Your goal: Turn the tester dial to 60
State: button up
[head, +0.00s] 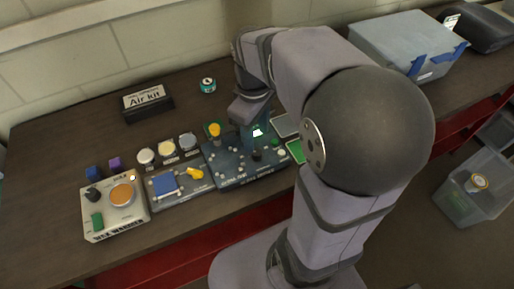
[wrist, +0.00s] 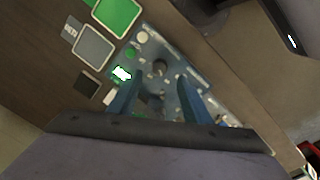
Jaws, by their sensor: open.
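The tester is a dark blue panel (head: 226,172) on the bench in the head view, with white dots and small labels too small to read. Its dark round dial (wrist: 160,68) shows in the wrist view, just beyond my fingertips; its pointer setting cannot be read. A small lit display (wrist: 122,73) sits left of the dial. My gripper (wrist: 160,80) is open and empty, with its two blue fingers spread above the panel, near the dial and apparently not around it. In the head view my arm hides part of the panel.
Left of the tester are a panel with a yellow handle (head: 195,173) and a wax warmer (head: 115,205). Green (wrist: 118,12) and grey (wrist: 92,47) square pads lie beside the tester. An Air kit box (head: 147,103) and a lidded bin (head: 405,45) stand further back.

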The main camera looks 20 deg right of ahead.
aim_at(257, 152)
jog(key=shift+f, duration=0.1)
jog(key=shift+w+d+f+p, duration=0.1)
jog(key=shift+f+p, duration=0.1)
jog(key=shift+f, duration=1.6)
jog(key=shift+d+f+p, duration=0.1)
jog(key=shift+f+p, duration=0.05)
jog(key=shift+f, duration=1.65)
jog(key=c, duration=1)
